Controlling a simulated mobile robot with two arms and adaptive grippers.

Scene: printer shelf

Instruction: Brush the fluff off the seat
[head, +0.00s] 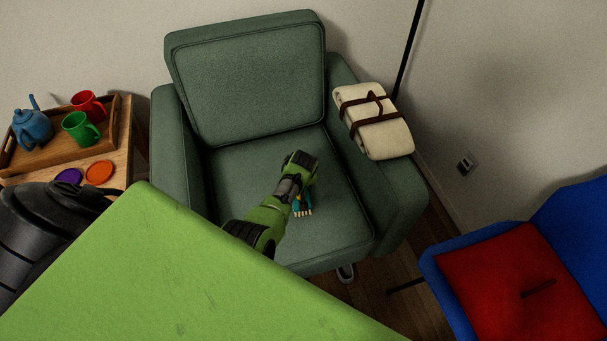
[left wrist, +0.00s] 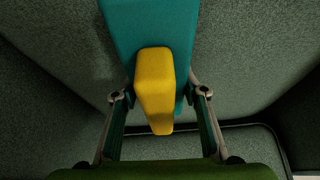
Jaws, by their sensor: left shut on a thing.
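The green armchair's seat (head: 245,190) is in the middle of the head view. My left gripper (head: 303,190) is over the right half of the seat, shut on a teal and yellow brush. The brush (head: 303,209) shows pale bristles at its lower end, close to the seat; I cannot tell whether they touch it. In the left wrist view, my gripper's fingers (left wrist: 158,98) stand either side of the yellow part, and the teal body of the brush (left wrist: 150,25) extends beyond. I cannot make out any fluff; my arm and gripper hide part of the seat. My right gripper is not in view.
A cream strapped bundle (head: 378,122) lies on the chair's right armrest. At left, a wooden tray (head: 48,155) holds a blue teapot (head: 32,127), red mug (head: 88,104) and green mug (head: 79,128). A blue chair with a red cushion (head: 510,285) stands at lower right.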

